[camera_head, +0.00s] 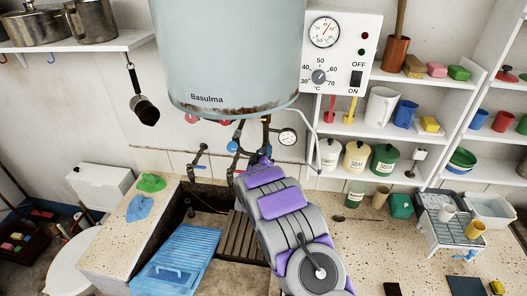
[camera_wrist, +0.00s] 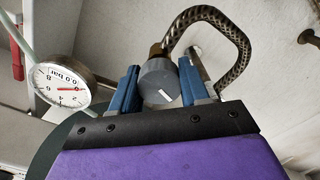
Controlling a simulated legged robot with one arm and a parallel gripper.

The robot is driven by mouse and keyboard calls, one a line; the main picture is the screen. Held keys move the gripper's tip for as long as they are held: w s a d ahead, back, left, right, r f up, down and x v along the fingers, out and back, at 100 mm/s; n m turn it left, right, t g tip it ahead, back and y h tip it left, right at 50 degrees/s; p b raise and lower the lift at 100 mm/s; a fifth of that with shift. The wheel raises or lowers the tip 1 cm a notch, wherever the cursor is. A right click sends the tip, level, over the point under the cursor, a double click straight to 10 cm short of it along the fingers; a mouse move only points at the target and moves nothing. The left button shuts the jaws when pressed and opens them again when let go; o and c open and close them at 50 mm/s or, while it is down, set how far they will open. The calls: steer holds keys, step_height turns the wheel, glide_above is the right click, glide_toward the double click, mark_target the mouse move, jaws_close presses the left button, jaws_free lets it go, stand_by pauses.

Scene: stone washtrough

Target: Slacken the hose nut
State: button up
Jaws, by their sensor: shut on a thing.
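The hose nut (camera_wrist: 158,84) is a round grey piece with a white mark on its face, in the middle of the wrist view. Brass shows just behind it. The braided hose (camera_wrist: 222,22) curves above and to its right. My gripper (camera_wrist: 160,76) has its two blue fingers on either side of the nut and is shut on it. In the head view my arm reaches up from the trough to the pipes under the boiler (camera_head: 228,60). There the arm hides the nut.
Taps (camera_head: 199,150) stand left of my arm. A blue washboard (camera_head: 178,257) lies in the stone trough. Shelves with jars (camera_head: 385,158) stand right.

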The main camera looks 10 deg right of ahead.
steer(key=n, duration=0.2)
steer(key=n+p, duration=0.1)
steer(key=n, duration=0.3)
steer(key=shift+w+a+r+n, duration=0.1)
steer(key=shift+a+r+n, duration=0.05)
steer(key=shift+r+n, duration=0.15)
steer(key=n+p, duration=0.1)
steer(key=n, duration=0.5)
steer(key=shift+f+p, duration=0.15)
steer(key=shift+p, duration=0.15)
steer(key=o, duration=1)
steer(key=shift+f, duration=0.15)
steer(key=shift+o, duration=0.2)
steer(key=b+v, duration=0.2)
steer(key=v, duration=1.5)
steer(key=shift+s+a+b, duration=0.2)
steer(key=shift+b, duration=0.2)
